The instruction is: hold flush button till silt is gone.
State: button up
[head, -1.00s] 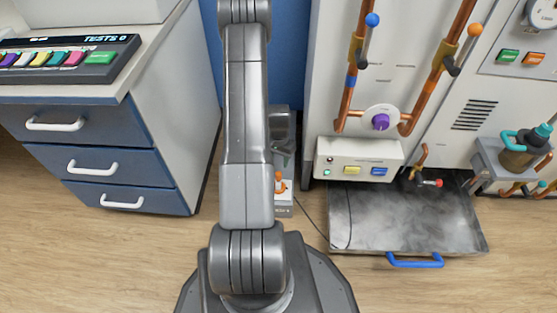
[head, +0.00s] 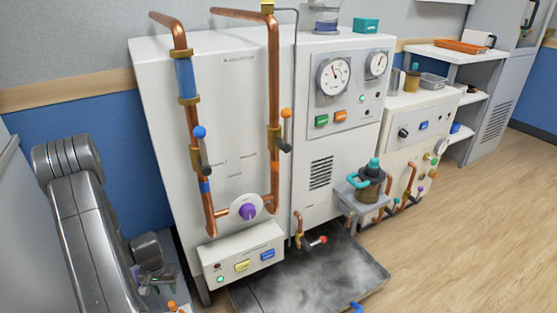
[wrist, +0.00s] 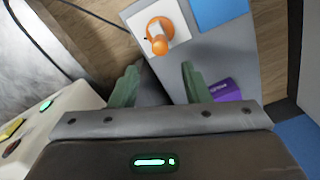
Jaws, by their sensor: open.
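A white control box (head: 243,255) low on the cabinet front carries a yellow button (head: 242,266), a blue button (head: 267,254), a lit green lamp (head: 220,279) and a dark red lamp. Their lettering is too small to read, so I cannot tell which is the flush button. The blue-filled clear tube (head: 186,78) sits in the left copper pipe; no silt is distinct in it. My gripper (wrist: 158,80) is open and empty, its green fingers apart. The control box's edge (wrist: 50,125) shows at the left of the wrist view, clear of the fingers.
A grey tray (head: 310,280) with cloudy grey contents lies on the floor below the box. An orange knob (wrist: 158,44) on a white plate and a purple block (wrist: 222,90) lie beyond my fingers. Copper pipes with blue-tipped and orange-tipped levers rise above. Floor at right is clear.

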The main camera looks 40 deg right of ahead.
jog(key=shift+c, duration=0.4)
grip_shut()
dwell(1.4)
